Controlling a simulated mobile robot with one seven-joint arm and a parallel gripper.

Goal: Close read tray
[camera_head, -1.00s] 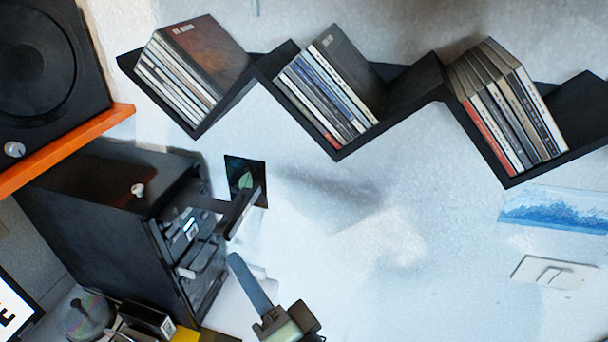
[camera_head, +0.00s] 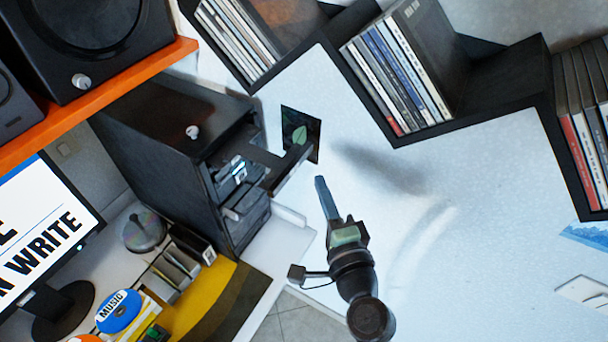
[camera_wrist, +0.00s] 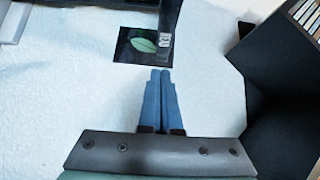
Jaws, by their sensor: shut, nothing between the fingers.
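The read tray (camera_head: 291,170) sticks out of the upper part of the black disc tower (camera_head: 150,150) in the head view, a dark plate with a black front panel. It is open. In the wrist view, a dark bar that looks like the tray's front (camera_wrist: 170,18) stands just beyond my fingertips. My gripper (camera_head: 320,180) is shut and empty, its blue fingers together, close to the right end of the tray's front panel. The fingers also show in the wrist view (camera_wrist: 161,73). A small gap seems to lie between fingertips and tray; contact cannot be told.
A dark picture with a green leaf (camera_head: 301,134) lies behind the tray. Black zigzag shelves with discs (camera_head: 405,75) are at the upper right. A speaker (camera_head: 95,45) stands on an orange shelf (camera_head: 120,95). The monitor (camera_head: 45,235) is at left. White wall around my gripper is clear.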

